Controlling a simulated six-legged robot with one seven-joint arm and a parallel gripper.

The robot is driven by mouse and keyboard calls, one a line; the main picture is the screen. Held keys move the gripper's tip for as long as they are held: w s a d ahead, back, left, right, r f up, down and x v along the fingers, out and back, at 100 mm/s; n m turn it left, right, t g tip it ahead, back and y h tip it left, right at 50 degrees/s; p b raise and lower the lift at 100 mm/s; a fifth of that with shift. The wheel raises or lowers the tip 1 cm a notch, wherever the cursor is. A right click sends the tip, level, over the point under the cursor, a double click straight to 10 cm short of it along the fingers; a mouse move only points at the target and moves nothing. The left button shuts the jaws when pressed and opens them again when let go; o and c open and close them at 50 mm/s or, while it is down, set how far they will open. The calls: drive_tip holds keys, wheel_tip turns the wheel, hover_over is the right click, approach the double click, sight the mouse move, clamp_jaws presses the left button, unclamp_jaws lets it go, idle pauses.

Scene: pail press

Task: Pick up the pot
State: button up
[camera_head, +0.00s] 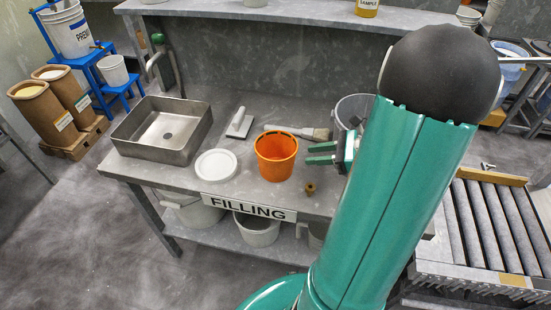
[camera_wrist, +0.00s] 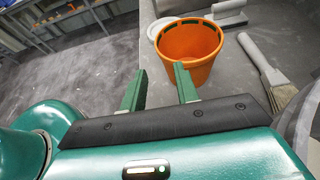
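An orange pot (camera_head: 276,157) stands upright on the grey filling bench (camera_head: 240,187). It looks open-topped, with a dark green band inside its rim. In the wrist view the pot (camera_wrist: 188,55) is beyond my fingers, toward the right one. My gripper (camera_head: 318,153) is open and empty, just right of the pot in the head view, apparently with a small gap. Its two green fingers (camera_wrist: 158,75) are spread in the wrist view; the right fingertip overlaps the pot's lower left edge in the picture. I cannot tell if they touch.
A white lid (camera_head: 216,165), a scraper (camera_head: 240,123), a brush (camera_head: 306,133) and a small brass piece (camera_head: 310,187) lie around the pot. A metal sink (camera_head: 164,130) is at left. A grey pail (camera_head: 352,108) stands behind my arm. A roller conveyor (camera_head: 490,228) is at right.

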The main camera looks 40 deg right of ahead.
drive_tip(key=shift+x, duration=5.85)
drive_tip(key=shift+s+a, duration=0.1)
drive_tip(key=shift+a, duration=0.05)
clamp_jaws()
